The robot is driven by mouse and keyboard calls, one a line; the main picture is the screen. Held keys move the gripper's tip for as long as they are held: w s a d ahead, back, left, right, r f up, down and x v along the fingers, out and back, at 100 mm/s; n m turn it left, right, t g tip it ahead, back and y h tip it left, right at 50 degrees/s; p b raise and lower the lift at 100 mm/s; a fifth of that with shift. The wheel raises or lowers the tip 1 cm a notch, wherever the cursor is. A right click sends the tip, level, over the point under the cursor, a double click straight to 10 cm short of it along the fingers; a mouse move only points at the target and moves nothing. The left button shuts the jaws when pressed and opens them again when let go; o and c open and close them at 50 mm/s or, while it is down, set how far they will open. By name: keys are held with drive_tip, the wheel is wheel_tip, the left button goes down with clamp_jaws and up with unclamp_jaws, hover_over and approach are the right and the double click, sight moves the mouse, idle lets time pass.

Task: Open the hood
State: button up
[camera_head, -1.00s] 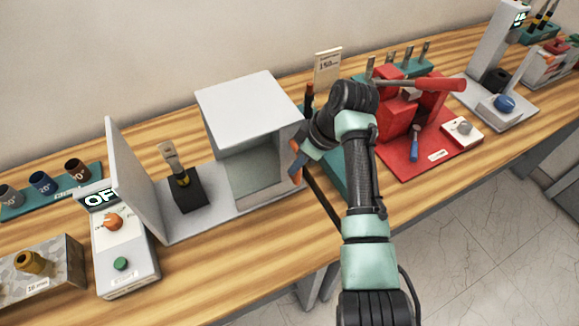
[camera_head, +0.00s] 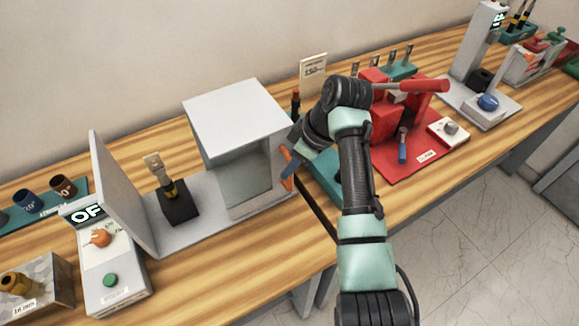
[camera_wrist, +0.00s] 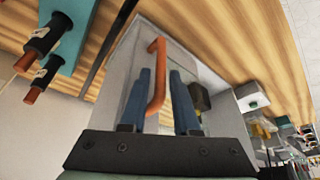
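The hood (camera_head: 235,118) is a light grey box cover with a see-through front, standing over the right end of a grey base plate. An orange bar handle (camera_head: 286,167) is on its right side. The handle also shows in the wrist view (camera_wrist: 157,75). My gripper (camera_wrist: 160,72) is open, with one blue finger on each side of the handle; I cannot tell whether either finger touches it. In the head view my arm and wrist hide most of the gripper beside the hood.
Left of the hood, a black holder (camera_head: 178,203) stands on the base, then an upright grey panel (camera_head: 120,190) and a control box (camera_head: 112,275) with a display. A red stand (camera_head: 405,165) with a red-handled lever is right of my arm. Free wooden table lies in front.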

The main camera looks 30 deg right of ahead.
drive_tip(key=v, duration=1.1)
drive_tip(key=shift+r, duration=0.15)
